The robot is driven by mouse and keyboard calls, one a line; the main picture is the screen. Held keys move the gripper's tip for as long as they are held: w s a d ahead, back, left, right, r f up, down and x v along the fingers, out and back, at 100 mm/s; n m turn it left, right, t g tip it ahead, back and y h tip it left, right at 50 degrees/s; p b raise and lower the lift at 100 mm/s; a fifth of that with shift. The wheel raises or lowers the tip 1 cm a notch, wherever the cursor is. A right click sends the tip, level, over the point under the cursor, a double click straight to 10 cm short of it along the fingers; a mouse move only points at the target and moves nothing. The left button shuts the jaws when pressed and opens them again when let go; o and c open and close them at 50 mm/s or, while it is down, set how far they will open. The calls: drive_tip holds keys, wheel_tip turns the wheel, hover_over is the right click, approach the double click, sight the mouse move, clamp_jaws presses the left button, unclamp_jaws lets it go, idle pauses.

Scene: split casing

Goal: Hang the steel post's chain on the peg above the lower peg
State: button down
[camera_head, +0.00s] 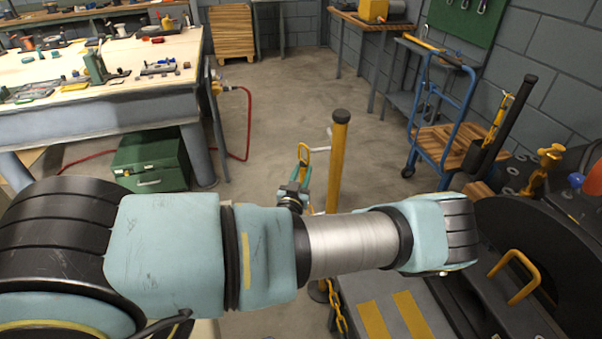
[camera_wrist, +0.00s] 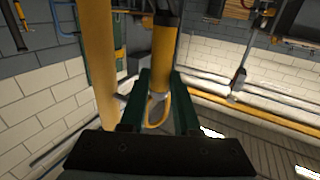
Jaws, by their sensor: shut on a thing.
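My gripper (camera_head: 304,172), with teal fingers, is beside a yellow post (camera_head: 340,150) with a dark cap. It is shut on a yellow loop (camera_head: 306,149), apparently the chain's end. In the wrist view the loop (camera_wrist: 158,112) sits between the dark green fingers (camera_wrist: 164,100). A pale peg (camera_head: 329,132) sticks out near the post's top, to the right of and above the loop. The loop does not appear to be on it. A lower peg is not clear. Yellow chain links (camera_head: 338,312) show low, below my arm. My arm hides the middle of the chain and post. I cannot identify the steel post.
A workbench (camera_head: 150,103) with loose parts stands at the left, a green box (camera_head: 150,160) under it. A blue hand truck (camera_head: 445,110) and dark machinery (camera_head: 560,220) stand at the right. Concrete floor (camera_head: 280,100) behind the post is clear.

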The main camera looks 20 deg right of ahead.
drive_tip(key=shift+d, duration=0.2)
idle(0.3)
drive_tip(key=shift+s+d+f, duration=0.1)
drive_tip(key=shift+s+d, duration=0.05)
drive_tip(key=shift+d, duration=0.7)
drive_tip(key=shift+s+d, duration=0.1)
drive_tip(key=shift+d, duration=0.7)
drive_tip(key=shift+d+f, duration=0.35)
drive_tip(key=shift+d, duration=0.15)
drive_tip(key=shift+d+f, duration=0.1)
idle(0.5)
drive_tip(key=c, duration=0.6)
unclamp_jaws()
drive_tip(key=shift+o, duration=0.2)
drive_tip(key=shift+s, duration=0.1)
